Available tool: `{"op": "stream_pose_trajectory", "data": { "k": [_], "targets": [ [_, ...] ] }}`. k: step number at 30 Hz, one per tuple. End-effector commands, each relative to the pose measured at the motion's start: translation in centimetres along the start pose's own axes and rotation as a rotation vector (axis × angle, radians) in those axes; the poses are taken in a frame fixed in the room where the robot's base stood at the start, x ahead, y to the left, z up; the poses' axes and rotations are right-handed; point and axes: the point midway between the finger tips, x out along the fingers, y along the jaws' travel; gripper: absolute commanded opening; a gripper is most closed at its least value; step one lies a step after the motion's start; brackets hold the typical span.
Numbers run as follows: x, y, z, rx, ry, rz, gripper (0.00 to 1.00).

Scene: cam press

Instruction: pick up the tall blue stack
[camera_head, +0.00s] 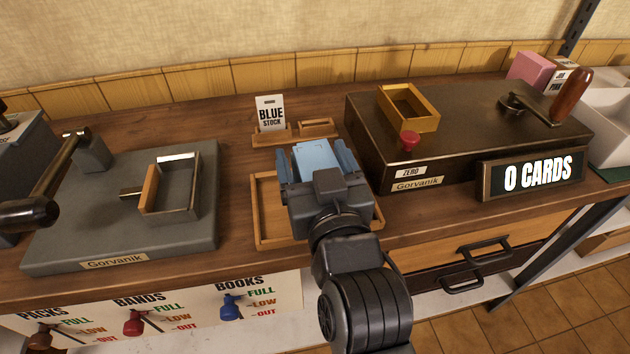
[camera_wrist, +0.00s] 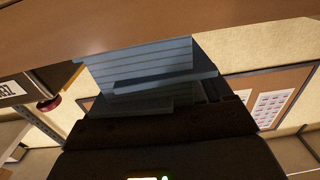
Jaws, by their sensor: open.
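A light blue stack (camera_head: 314,155) shows between the fingers of my gripper (camera_head: 316,164), over the wooden tray (camera_head: 262,205) in the middle of the counter. In the wrist view the stack (camera_wrist: 150,68) is blue with several layer lines and lies just ahead of the dark gripper body. My gripper is open, with one finger on either side of the stack. Whether the fingers touch it I cannot tell. The gripper and wrist hide the stack's lower part and much of the tray.
A grey press (camera_head: 120,205) is at left. A dark machine (camera_head: 460,125) with a wooden frame (camera_head: 412,105), a red button (camera_head: 409,141) and a "0 CARDS" sign (camera_head: 532,174) is at right. A "BLUE STOCK" card (camera_head: 270,114) stands behind the tray.

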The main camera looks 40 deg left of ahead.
Motion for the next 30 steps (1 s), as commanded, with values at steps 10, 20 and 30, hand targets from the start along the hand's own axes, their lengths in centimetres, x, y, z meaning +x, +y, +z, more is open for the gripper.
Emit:
{"op": "stream_pose_trajectory", "data": {
  "k": [10,20,30],
  "targets": [
    [-0.06,-0.01,0.01,0.0,0.0,0.0,0.56],
    [-0.07,-0.01,0.01,0.0,0.0,0.0,0.24],
    [-0.06,-0.01,-0.17,0.0,0.002,0.0,0.13]
  ]
}}
